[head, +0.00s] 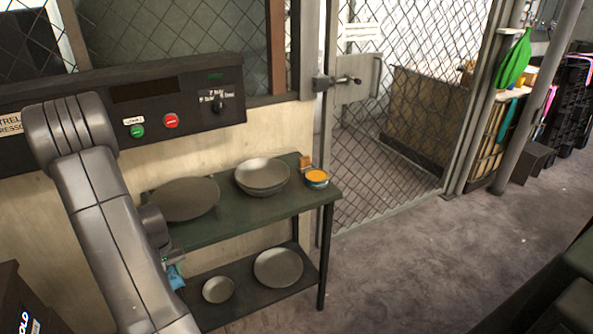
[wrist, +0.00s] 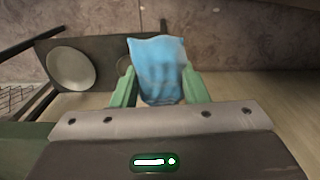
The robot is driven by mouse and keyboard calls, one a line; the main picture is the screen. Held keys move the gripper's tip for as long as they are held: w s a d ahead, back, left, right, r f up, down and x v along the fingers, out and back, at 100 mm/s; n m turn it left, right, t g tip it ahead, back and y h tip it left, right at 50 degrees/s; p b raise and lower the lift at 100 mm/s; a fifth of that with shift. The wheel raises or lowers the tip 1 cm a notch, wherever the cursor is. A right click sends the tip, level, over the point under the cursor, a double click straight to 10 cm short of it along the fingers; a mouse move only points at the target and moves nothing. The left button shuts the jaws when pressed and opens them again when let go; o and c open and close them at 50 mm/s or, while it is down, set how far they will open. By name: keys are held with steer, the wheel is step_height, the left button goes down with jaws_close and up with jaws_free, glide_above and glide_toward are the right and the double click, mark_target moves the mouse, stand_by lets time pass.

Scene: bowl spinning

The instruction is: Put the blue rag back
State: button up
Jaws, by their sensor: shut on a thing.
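The blue rag (wrist: 160,68) is between the two green fingers of my gripper (wrist: 160,90) in the wrist view. My gripper is shut on it, and the cloth sticks out beyond the fingertips. In the head view the rag (head: 176,277) shows as a small blue patch at the front left edge of the dark shelf table (head: 235,222), below the level of its top. My arm hides part of the gripper and the table's left end there.
On the table top are a round plate (head: 186,199), stacked bowls (head: 262,174) and an orange-filled tin (head: 317,178). The lower shelf (head: 250,300) holds a small bowl (head: 218,290) and a larger plate (head: 278,268). A control panel is behind. Open floor lies to the right.

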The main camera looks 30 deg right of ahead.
steer(key=d+r, duration=0.8)
steer(key=d, duration=0.4)
steer(key=d+r, duration=0.8)
steer(key=d, duration=0.5)
steer(key=shift+s+r+m, duration=0.3)
steer(key=shift+s, duration=0.1)
